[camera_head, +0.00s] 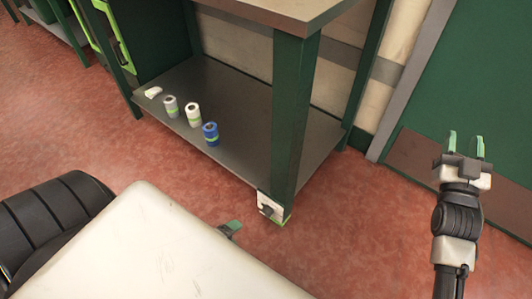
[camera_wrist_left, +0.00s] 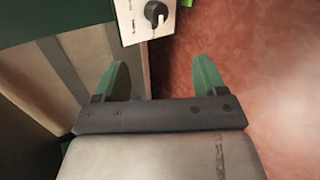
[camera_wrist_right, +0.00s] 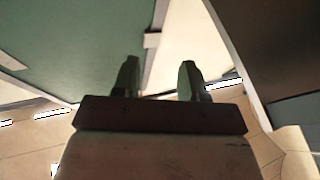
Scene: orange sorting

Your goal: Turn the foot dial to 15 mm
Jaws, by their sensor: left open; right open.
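The foot dial is a dark round knob (camera_wrist_left: 155,12) on a white plate (camera_head: 265,203) at the bottom of the green table leg (camera_head: 291,120). In the left wrist view the plate shows at the top, with a white mark on the knob; the scale is too small to read. My left gripper (camera_wrist_left: 160,80) is open and empty, its green fingertips apart and short of the plate. In the head view only a fingertip (camera_head: 232,226) shows past my white body. My right gripper (camera_head: 466,145) is raised at the right, open and empty, away from the dial; its fingers also show in the right wrist view (camera_wrist_right: 160,80).
The low shelf (camera_head: 245,105) holds a grey roll (camera_head: 171,106), a white roll (camera_head: 194,114), a blue roll (camera_head: 211,134) and a small white item (camera_head: 153,92). The tabletop (camera_head: 285,8) overhangs above. Red floor (camera_head: 345,230) is clear right of the leg.

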